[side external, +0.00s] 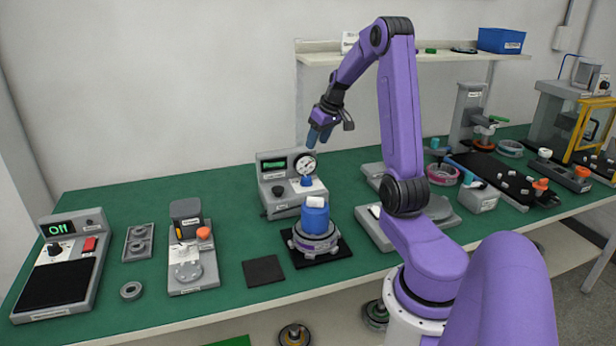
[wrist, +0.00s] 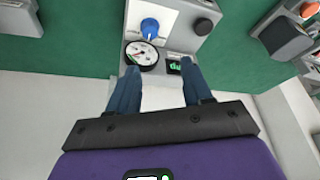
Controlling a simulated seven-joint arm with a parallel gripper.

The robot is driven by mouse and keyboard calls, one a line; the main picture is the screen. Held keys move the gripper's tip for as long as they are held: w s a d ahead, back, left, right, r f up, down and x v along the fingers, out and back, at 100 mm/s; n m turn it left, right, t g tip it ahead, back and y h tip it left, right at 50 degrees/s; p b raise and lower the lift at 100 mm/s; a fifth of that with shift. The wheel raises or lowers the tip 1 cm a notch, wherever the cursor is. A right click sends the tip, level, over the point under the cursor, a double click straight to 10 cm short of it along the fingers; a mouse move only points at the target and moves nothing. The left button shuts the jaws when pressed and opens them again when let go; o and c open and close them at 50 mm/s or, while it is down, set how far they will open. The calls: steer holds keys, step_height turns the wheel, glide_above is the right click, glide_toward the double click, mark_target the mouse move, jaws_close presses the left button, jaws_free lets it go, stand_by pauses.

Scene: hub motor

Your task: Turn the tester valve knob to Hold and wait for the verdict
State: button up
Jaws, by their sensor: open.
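The tester is a grey box (side external: 274,171) at the back of the green bench, with a green-lit display, a round white gauge (side external: 305,165) and a blue knob (side external: 307,181). In the wrist view the blue knob (wrist: 150,26) lies beyond the gauge (wrist: 141,54), and a black knob (wrist: 203,27) sits to its right. The display (wrist: 175,66) is partly hidden by a finger, so I cannot read it fully. My gripper (side external: 318,143) is open and empty, above the tester and apart from the knob. Its fingers (wrist: 160,66) show in the wrist view. The knob's setting is not readable.
A hub motor (side external: 315,242) with a blue cylinder (side external: 316,217) on top stands on a black mat in front of the tester. A grey device with an orange knob (side external: 203,233) is to the left. A shelf (side external: 430,59) runs along the wall behind.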

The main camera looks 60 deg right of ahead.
mark_target(307, 178)
steer(key=x, duration=0.5)
steer(key=d+x, duration=0.1)
steer(key=x, duration=0.5)
steer(key=d+x, duration=0.1)
steer(key=x, duration=0.5)
steer(key=shift+s+d+f, duration=0.15)
steer(key=shift+s+f, duration=0.05)
steer(key=shift+s, duration=0.15)
steer(key=c, duration=0.8)
